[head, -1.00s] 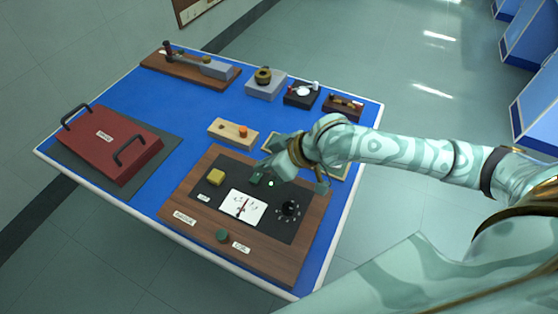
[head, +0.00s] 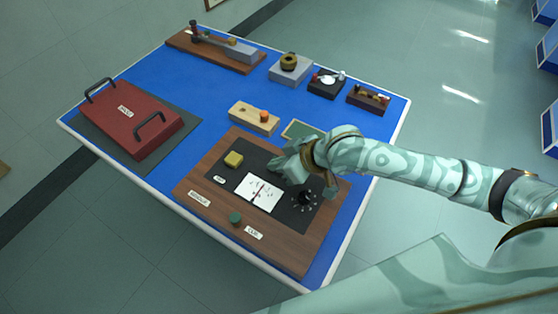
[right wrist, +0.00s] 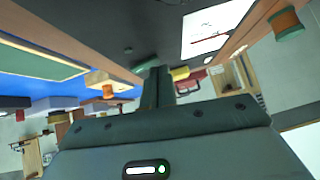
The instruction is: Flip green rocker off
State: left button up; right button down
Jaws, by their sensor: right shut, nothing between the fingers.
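The control panel is a dark plate (head: 268,205) on a wooden base (head: 210,163), with a yellow block (head: 233,159) and a white meter (head: 258,192). My right gripper (head: 281,168) is shut and empty, low over the panel just behind the meter. It hides the green rocker in the head view. In the right wrist view a green piece, apparently the rocker (right wrist: 146,66), shows at the shut fingertips (right wrist: 157,72). I cannot tell whether they touch it or which way it is tipped. My left gripper is not in view.
A black knob (head: 306,197) is right of the meter; a round green button (head: 235,218) is on the front wood. A red lidded box (head: 140,130) with two handles stands left. A wooden block with an orange knob (head: 263,117) and several instruments stand behind the panel.

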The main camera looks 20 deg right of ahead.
jog(key=shift+w+d+r+p, duration=0.2)
jog(key=shift+w+d+p, duration=0.25)
jog(key=shift+d, duration=0.15)
dwell(0.3)
jog(key=shift+r+p, duration=0.35)
jog(key=shift+p, duration=0.1)
notch_tip(320, 180, up, 4)
jog(key=p, duration=0.5)
jog(key=shift+s+a, duration=0.15)
jog(key=s+a+p+v, duration=0.1)
jog(key=p+v, duration=0.1)
jog(key=v, duration=0.7)
jog(key=shift+s+p, duration=0.3)
jog(key=shift+s, duration=0.05)
